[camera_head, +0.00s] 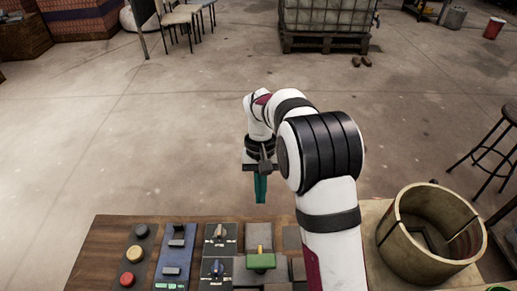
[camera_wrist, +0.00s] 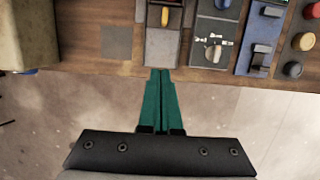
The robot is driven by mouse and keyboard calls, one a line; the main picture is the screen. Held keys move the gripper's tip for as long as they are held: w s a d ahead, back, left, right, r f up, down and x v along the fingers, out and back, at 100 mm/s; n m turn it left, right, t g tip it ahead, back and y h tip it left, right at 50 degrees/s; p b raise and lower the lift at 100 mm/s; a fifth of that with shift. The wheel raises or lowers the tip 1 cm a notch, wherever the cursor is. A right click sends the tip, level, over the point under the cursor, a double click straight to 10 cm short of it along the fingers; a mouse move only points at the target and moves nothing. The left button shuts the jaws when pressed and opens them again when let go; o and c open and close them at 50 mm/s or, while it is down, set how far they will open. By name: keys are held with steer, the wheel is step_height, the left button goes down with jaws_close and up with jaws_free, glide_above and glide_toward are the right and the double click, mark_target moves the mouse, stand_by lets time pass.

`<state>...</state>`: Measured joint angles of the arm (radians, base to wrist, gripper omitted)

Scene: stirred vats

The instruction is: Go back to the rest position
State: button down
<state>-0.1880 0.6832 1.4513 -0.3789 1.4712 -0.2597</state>
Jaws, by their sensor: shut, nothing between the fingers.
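My gripper (camera_head: 260,189) hangs beyond the far edge of the wooden workbench (camera_head: 101,255), over the bare floor, pointing down. In the wrist view its teal fingers (camera_wrist: 159,76) lie together, shut and empty. They touch nothing that I can see. My white and black arm reaches up and over the bench from the right of centre and hides part of the bench top.
A round vat (camera_head: 398,251) stands at the right. A stool (camera_head: 489,150) is farther right. The floor beyond is open.

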steer(key=s+d+r+m+t, duration=0.15)
steer(key=s+d+r, duration=0.25)
steer(key=s+r, duration=0.55)
steer(key=s+d+m+t+y, duration=0.1)
steer(key=s+m, duration=0.3)
steer(key=s, duration=1.4)
steer(key=shift+d+f+y, duration=0.15)
steer(key=shift+f+y, duration=0.25)
